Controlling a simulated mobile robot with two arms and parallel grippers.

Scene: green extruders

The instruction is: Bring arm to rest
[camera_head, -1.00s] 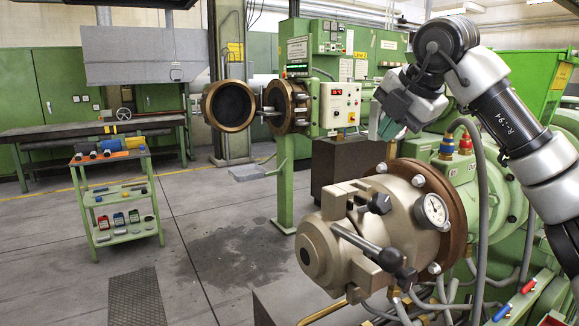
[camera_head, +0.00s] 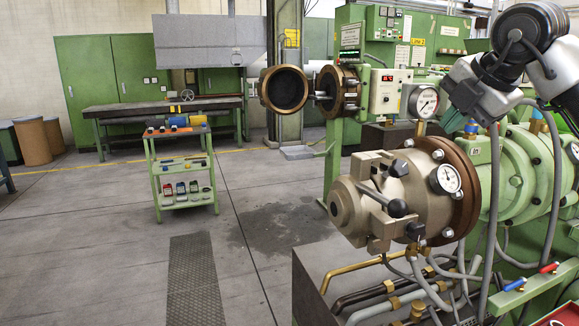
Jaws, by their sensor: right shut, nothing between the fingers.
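My right arm comes in at the upper right edge, with a black joint and pale links. My right gripper (camera_head: 463,124) hangs from it, pointing down and to the left. It is shut and empty, and its fingertips are small and partly dark in this view. It appears just right of a round gauge (camera_head: 424,101), above and behind the beige extruder head (camera_head: 385,198) in the picture. I cannot tell its distance from the green machine behind. My left gripper is out of view.
A green trolley (camera_head: 158,185) with tools stands left of centre. A workbench (camera_head: 130,107) stands behind it. An open round flange (camera_head: 284,90) is at the centre back. Hoses and pipes (camera_head: 400,300) run below the extruder head.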

